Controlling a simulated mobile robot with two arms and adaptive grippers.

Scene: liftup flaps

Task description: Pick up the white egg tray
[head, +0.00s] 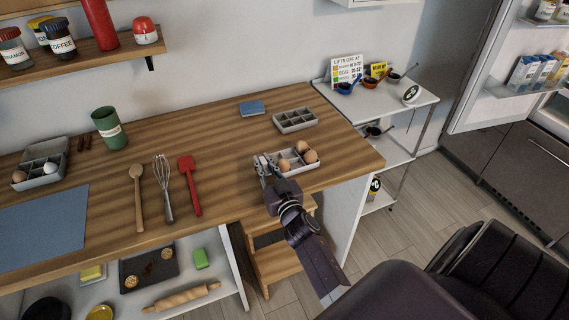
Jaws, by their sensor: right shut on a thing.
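A white egg tray (290,170) with several brown eggs (284,164) sits near the right front part of the wooden counter. My right gripper (264,166) reaches in from the front and is shut on the left end of this tray. The fingers partly cover that end, so their exact contact cannot be made out. The tray appears to rest on the counter top. My left gripper is not in view.
An empty grey tray (295,121) stands behind. A whisk (162,180), wooden spoon (137,190) and red spatula (187,175) lie left. Another egg box (42,178) is at far left. A white shelf (405,107) stands beyond the counter's right edge.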

